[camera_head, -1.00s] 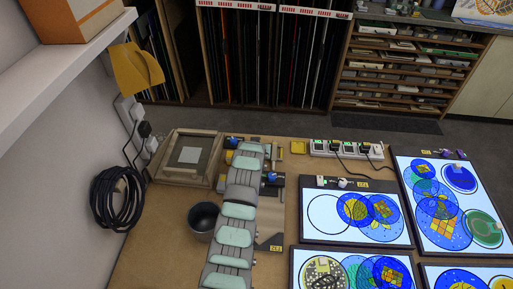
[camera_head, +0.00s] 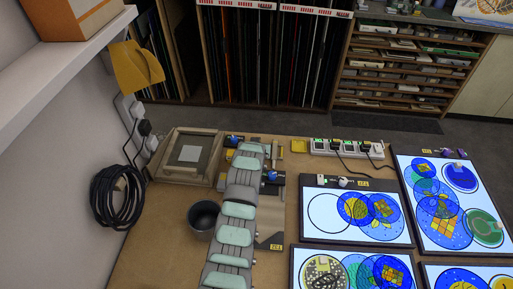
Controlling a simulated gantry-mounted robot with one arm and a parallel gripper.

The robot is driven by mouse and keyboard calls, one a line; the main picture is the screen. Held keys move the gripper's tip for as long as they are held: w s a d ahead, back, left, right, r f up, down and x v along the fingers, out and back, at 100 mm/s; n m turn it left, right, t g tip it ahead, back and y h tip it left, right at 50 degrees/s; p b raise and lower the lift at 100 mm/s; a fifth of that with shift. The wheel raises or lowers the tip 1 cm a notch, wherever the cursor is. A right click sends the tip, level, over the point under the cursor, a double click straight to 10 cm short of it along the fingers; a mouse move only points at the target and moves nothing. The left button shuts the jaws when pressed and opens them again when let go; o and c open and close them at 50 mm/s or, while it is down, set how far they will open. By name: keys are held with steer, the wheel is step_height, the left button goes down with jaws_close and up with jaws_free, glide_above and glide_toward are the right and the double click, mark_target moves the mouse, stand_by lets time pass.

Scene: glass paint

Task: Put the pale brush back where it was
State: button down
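I cannot make out the pale brush in this view. My grey and mint-green arm (camera_head: 236,215) reaches from the bottom edge up over the left part of the wooden table. My gripper does not show; the arm seems to cover that area, so I cannot see its fingers or anything held. A dark round pot (camera_head: 203,219) stands on the table just left of the arm, and I see no brush standing in it.
Lit panels with round coloured glass pieces (camera_head: 357,212) fill the right of the table (camera_head: 160,240). A wooden frame (camera_head: 187,155) lies at the back left. A power strip (camera_head: 347,149) lies along the back edge. Black cable (camera_head: 117,197) hangs on the left wall.

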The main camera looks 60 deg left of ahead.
steer(key=shift+f, duration=0.15)
steer(key=c, duration=1.2)
jaws_free()
steer(key=shift+v, duration=0.8)
steer(key=v, duration=0.9)
